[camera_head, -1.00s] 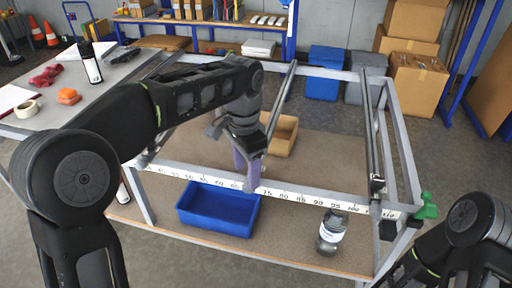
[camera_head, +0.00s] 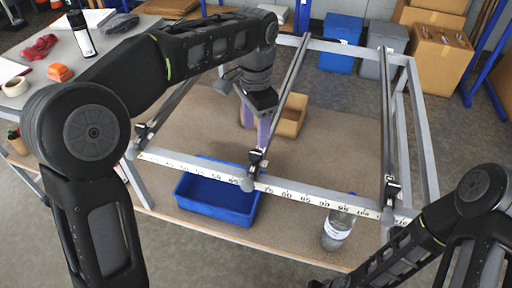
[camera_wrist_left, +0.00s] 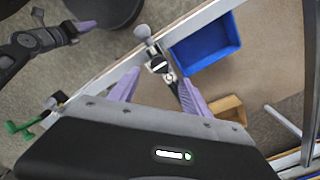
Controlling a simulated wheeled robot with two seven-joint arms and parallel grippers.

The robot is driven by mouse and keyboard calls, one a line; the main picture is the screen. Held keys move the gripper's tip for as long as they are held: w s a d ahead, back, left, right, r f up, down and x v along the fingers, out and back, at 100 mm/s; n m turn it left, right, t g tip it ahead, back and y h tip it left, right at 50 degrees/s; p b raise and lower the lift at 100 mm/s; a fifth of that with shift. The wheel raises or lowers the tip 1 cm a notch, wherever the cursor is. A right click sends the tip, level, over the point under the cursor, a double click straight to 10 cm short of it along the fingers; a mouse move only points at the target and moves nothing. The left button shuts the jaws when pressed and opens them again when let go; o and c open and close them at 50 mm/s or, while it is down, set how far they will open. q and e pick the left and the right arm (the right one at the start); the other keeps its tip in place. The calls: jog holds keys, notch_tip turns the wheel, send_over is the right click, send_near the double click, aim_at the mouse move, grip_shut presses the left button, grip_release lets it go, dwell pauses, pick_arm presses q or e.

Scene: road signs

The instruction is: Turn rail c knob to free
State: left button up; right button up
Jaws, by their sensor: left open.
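Three rails run across the frame, each with a dark clamp and grey round knob at its front end: left (camera_head: 133,152), middle (camera_head: 248,184), right (camera_head: 388,214). No letter is readable, so I cannot tell which is rail c. My left gripper (camera_head: 254,122) is open above the frame, behind the middle knob in the head view. In the left wrist view its purple fingers (camera_wrist_left: 160,88) are spread, with a clamp and its grey knob (camera_wrist_left: 143,32) beyond and between them. No contact shows. My right gripper (camera_wrist_left: 62,30) shows partly at the wrist view's upper left; its opening is unclear.
A white scale strip (camera_head: 300,195) runs along the front bar. A blue bin (camera_head: 217,212), a cardboard box (camera_head: 291,117) and a jar (camera_head: 338,230) stand on the board below. A green handle (camera_wrist_left: 22,127) shows in the wrist view. A cluttered table lies left.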

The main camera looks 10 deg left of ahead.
aim_at(255, 153)
pick_arm(q)
notch_tip(255, 153, down, 8)
jog(key=shift+r, duration=0.2)
jog(key=shift+c, duration=0.3)
grip_shut()
dwell(0.5)
